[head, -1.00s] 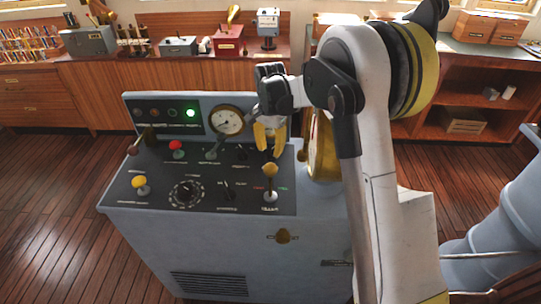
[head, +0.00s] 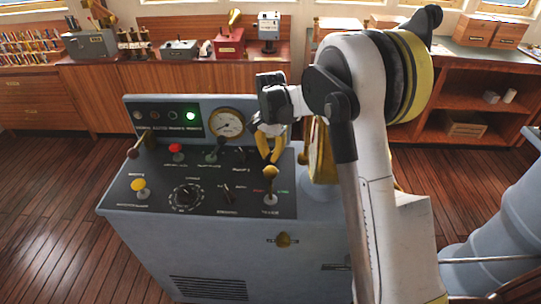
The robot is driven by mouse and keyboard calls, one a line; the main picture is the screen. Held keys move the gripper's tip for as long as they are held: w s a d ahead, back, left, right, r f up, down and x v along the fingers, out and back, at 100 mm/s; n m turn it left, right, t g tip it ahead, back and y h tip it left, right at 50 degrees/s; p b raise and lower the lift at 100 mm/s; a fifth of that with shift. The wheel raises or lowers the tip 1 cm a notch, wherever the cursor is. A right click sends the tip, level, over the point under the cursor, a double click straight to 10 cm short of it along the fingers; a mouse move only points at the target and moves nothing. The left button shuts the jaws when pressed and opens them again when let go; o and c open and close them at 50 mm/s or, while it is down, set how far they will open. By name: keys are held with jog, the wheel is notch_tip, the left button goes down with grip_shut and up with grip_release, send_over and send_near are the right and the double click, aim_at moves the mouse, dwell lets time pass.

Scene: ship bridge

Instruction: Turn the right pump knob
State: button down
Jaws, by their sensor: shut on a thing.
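A grey control console stands in the middle of the head view with a dark sloped panel (head: 205,208) on top. My gripper (head: 270,155) is over the panel's upper right corner with its yellow fingers pointing down. The fingers are close together, shut on what seems to be a knob there; that knob is mostly hidden between and behind them. A small dark knob (head: 240,153) shows just left of the fingers. The panel labels are too small to read surely, so I cannot tell which is marked as a pump.
A red knob (head: 176,148), a yellow knob (head: 138,184), a round black dial (head: 186,196) and a gauge (head: 227,122) are further left. A brass fitting (head: 318,150) stands close on the right.

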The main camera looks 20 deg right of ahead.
jog(key=n, duration=0.6)
jog(key=shift+d+p, duration=0.15)
jog(key=shift+p, duration=0.2)
jog(key=n, duration=0.5)
jog(key=shift+s+d, duration=0.1)
jog(key=shift+n, duration=0.4)
jog(key=c, duration=1.5)
grip_release()
